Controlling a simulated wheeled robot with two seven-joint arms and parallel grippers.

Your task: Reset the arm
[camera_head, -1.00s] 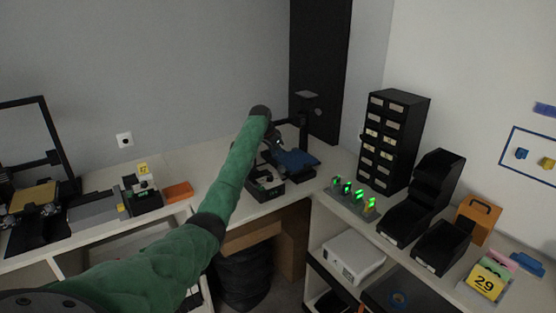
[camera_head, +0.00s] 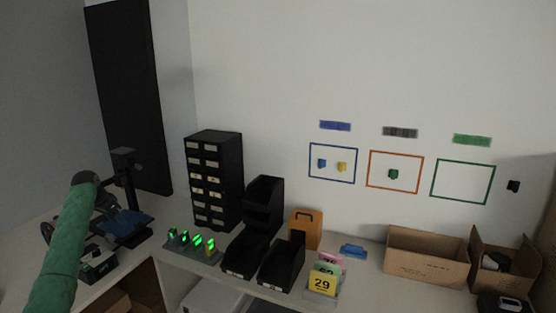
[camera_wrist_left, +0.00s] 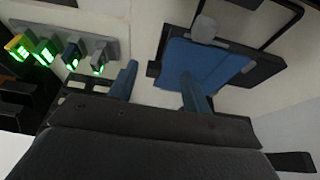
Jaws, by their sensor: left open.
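My left arm, in a green sleeve (camera_head: 58,250), comes in at the left of the head view and reaches over the corner of the bench. Its dark wrist is beside a black device with a blue plate (camera_head: 125,222). In the left wrist view my left gripper (camera_wrist_left: 160,82) is open, with two blue fingers apart and nothing between them. The blue plate (camera_wrist_left: 205,65) shows beyond the fingers; I cannot tell whether the right finger touches it. In the head view the fingers are largely hidden. My right gripper is in neither view.
On the bench stand a rack with green lights (camera_head: 192,247), a black drawer cabinet (camera_head: 214,180), black bins (camera_head: 282,264), an orange box (camera_head: 305,229), number cards (camera_head: 322,282) and open cartons (camera_head: 428,257). A tall black panel (camera_head: 130,95) stands behind the device.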

